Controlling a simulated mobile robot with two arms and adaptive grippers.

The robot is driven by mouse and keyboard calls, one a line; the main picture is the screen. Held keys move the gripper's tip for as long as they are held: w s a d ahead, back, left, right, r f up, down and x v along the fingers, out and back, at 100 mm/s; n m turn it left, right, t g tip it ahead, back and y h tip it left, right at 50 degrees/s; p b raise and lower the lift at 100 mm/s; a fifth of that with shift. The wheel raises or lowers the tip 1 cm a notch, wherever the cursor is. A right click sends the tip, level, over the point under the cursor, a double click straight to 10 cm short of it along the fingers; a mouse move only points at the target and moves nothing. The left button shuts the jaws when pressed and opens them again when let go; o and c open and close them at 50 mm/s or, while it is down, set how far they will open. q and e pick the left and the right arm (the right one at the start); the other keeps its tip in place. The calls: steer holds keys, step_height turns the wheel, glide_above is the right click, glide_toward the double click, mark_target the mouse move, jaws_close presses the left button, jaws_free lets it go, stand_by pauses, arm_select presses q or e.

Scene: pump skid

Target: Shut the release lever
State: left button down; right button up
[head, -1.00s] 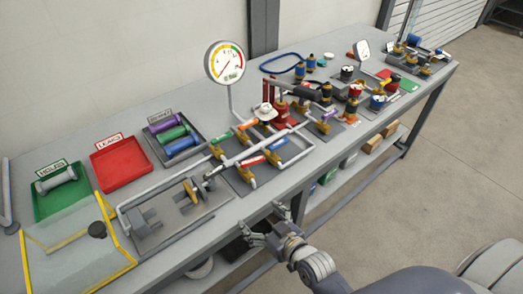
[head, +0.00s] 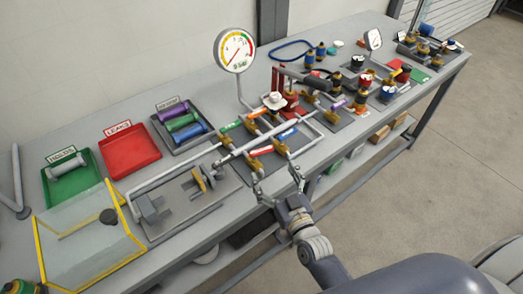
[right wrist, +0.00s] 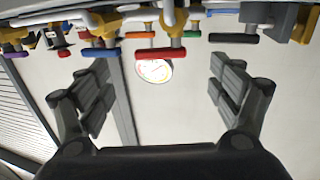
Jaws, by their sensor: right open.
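Several valves with coloured bar handles sit on the pipework: a green handle (head: 231,126), an orange handle (head: 256,112), a red handle (head: 261,151), a blue handle (head: 289,133) and a purple handle (head: 337,105). I cannot tell which is the release lever. My right gripper (head: 277,180) is open and empty at the bench's front edge, just short of the red and blue handles. In the right wrist view, its spread fingers (right wrist: 162,92) lie below the red handle (right wrist: 160,54) in the picture, apart from it. My left gripper is not in view.
A round gauge (head: 234,50) stands behind the pipes. A red tray (head: 131,151), a green tray (head: 70,180) and a clear yellow-edged cover (head: 85,235) are at the left. More fittings crowd the bench's right. The floor in front is clear.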

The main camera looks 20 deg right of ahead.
mark_target(263, 154)
steer(key=w, duration=0.2)
steer(key=w+p, duration=0.1)
steer(key=w, duration=0.5)
steer(key=shift+w+a, duration=0.25)
steer(key=shift+a, duration=0.15)
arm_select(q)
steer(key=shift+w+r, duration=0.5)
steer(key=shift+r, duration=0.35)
arm_select(e)
steer(key=shift+w, duration=0.6)
steer(key=shift+c, duration=0.6)
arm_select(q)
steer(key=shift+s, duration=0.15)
arm_select(e)
steer(key=c, duration=1)
